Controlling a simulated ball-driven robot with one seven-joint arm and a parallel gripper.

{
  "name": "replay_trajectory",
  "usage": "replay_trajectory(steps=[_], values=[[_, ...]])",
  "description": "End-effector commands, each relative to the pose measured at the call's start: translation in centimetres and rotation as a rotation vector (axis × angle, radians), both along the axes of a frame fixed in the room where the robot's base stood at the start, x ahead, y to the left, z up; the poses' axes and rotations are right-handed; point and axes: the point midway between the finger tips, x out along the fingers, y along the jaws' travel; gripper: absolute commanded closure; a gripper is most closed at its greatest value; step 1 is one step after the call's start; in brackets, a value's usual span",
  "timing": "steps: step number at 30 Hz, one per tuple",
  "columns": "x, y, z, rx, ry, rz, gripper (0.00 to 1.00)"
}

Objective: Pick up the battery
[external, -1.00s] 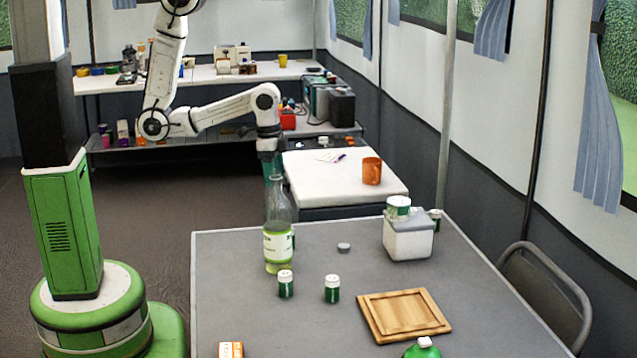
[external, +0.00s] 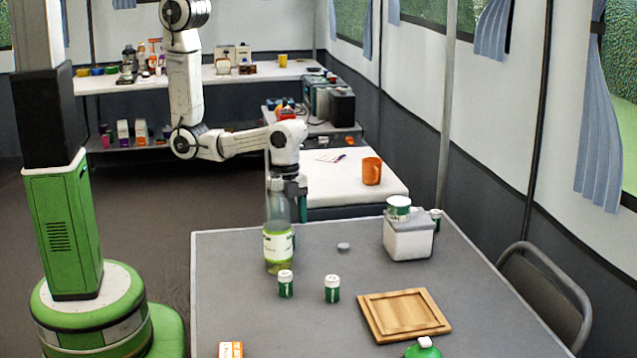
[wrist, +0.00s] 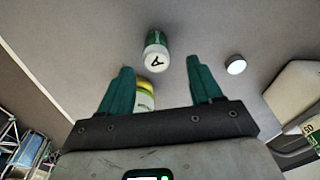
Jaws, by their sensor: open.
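Nothing in view is plainly marked as a battery. A small flat pale disc (external: 344,246) lies on the grey table and could be a coin cell; it also shows in the wrist view (wrist: 236,66), right of the fingers. Two small green cylinders with white tops, the left one (external: 286,284) and the right one (external: 332,289), stand nearer the camera. My gripper (external: 289,205) is open above the table's far left part, by the bottle. In the wrist view my gripper (wrist: 160,67) has teal fingers spread apart, with a white-topped green cylinder (wrist: 156,50) ahead of them.
A grey-white box (external: 408,240) with a can (external: 398,208) on top stands to the right. A wooden board (external: 403,315) lies in front. The table's middle is mostly clear.

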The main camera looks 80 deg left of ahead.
Motion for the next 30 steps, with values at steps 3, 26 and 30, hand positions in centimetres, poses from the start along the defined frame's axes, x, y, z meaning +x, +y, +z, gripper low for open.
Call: replay_trajectory(steps=[3,26,30], values=[[0.0,-0.1,-1.0,0.000,0.000,0.001,0.36],[-0.3,-0.3,-6.3,0.000,-0.001,0.003,0.37],[-0.3,-0.3,-6.3,0.000,-0.001,0.003,0.50]])
